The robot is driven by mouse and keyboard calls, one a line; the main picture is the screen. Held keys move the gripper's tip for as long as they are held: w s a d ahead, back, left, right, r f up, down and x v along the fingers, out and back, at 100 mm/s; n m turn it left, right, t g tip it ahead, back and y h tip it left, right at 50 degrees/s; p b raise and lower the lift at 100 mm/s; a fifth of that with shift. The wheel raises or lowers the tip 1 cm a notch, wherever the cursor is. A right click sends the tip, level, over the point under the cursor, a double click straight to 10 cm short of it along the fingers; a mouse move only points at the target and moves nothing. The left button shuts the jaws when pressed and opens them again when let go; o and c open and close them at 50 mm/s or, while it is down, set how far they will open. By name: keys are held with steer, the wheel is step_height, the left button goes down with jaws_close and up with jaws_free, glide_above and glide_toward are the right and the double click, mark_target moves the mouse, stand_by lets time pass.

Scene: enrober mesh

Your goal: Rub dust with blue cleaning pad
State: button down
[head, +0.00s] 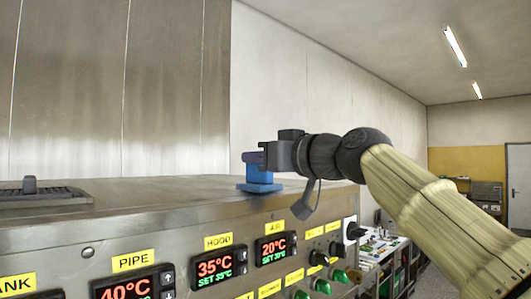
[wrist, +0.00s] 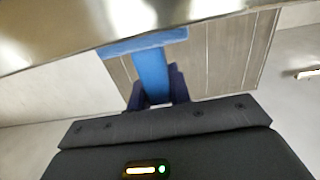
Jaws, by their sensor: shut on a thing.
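The blue cleaning pad (head: 260,187) has a flat base and an upright block-shaped handle. In the head view it is at the right end of the machine's steel top (head: 150,190), with its flat side down. I cannot tell whether it touches the steel. My gripper (head: 256,158) comes in from the right and is shut on the pad's handle. In the wrist view the blue handle (wrist: 151,72) sits between the dark fingers (wrist: 158,92), and the flat base lies beyond it, beside a shiny metal surface. I cannot make out any dust.
A dark grated hatch with a knob (head: 42,192) is on the top at the left. The front panel holds temperature displays (head: 215,268), green buttons (head: 322,286) and black knobs (head: 355,230). A tall steel panel (head: 120,90) rises behind. A cluttered bench (head: 380,246) stands farther back right.

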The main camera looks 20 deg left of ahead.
steer(key=shift+x, duration=0.8)
steer(key=shift+p, duration=0.35)
steer(key=shift+p+x, duration=0.7)
steer(key=shift+x, duration=0.3)
steer(key=shift+s+r, duration=0.1)
steer(key=shift+r+p, duration=0.15)
steer(key=shift+p, duration=0.15)
steer(key=r+p, duration=0.2)
steer(key=p, duration=0.1)
steer(key=shift+s, duration=0.35)
steer(key=shift+w+a+f, duration=0.15)
steer(key=shift+w+a, duration=0.05)
steer(key=shift+f, duration=0.2)
